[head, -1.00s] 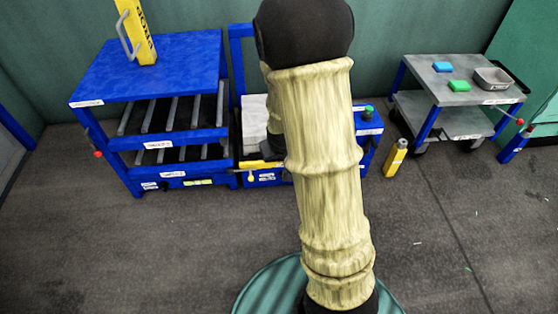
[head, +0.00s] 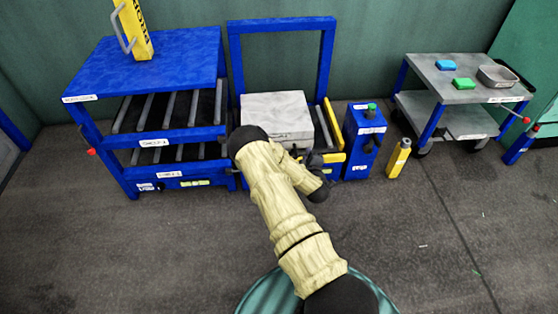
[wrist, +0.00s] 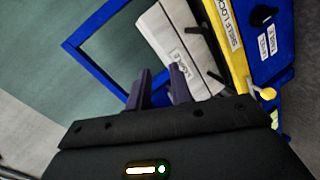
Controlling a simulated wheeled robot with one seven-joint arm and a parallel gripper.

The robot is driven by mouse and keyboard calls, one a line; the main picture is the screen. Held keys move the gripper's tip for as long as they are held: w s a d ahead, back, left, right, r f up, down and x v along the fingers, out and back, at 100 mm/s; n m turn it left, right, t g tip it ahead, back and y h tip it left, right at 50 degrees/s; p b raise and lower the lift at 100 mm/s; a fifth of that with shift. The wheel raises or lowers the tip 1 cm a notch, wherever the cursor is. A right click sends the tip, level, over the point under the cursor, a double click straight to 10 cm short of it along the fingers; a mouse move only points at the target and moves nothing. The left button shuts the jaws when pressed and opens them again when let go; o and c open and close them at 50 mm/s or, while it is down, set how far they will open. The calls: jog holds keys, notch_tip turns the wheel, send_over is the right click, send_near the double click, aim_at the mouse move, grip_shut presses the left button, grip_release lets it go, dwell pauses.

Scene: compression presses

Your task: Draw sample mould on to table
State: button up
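The sample mould is most likely the pale grey-white block (head: 272,108) inside the blue upright frame in the head view. In the wrist view it is a white block (wrist: 165,35) with a small label and dark bars on its near face. My gripper (wrist: 162,88) shows two dark fingers spread apart with nothing seen between them. Its fingertips point toward the block's labelled face and look short of it. In the head view, my arm partly hides the gripper at the block's front. Which surface the task calls the table is not clear.
A blue rack (head: 150,67) with roller shelves stands left, a yellow handled tool (head: 133,30) on top. A yellow rail (wrist: 233,50) labelled SHELF LOCK runs beside the block. A blue pump box (head: 363,145), yellow bottle (head: 397,158) and grey cart (head: 462,75) stand right.

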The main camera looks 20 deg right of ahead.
jog(key=s+a+f+n+t+y+b, duration=0.1)
jog(key=s+a+f+n+t+y, duration=0.1)
jog(key=f+n+y, duration=0.4)
notch_tip(320, 180, down, 3)
jog(key=s+a+n, duration=0.1)
jog(key=n, duration=0.1)
jog(key=shift+s+a+n+y+b, duration=0.25)
jog(key=shift+a+n+y+b, duration=0.05)
jog(key=shift+a+y, duration=0.1)
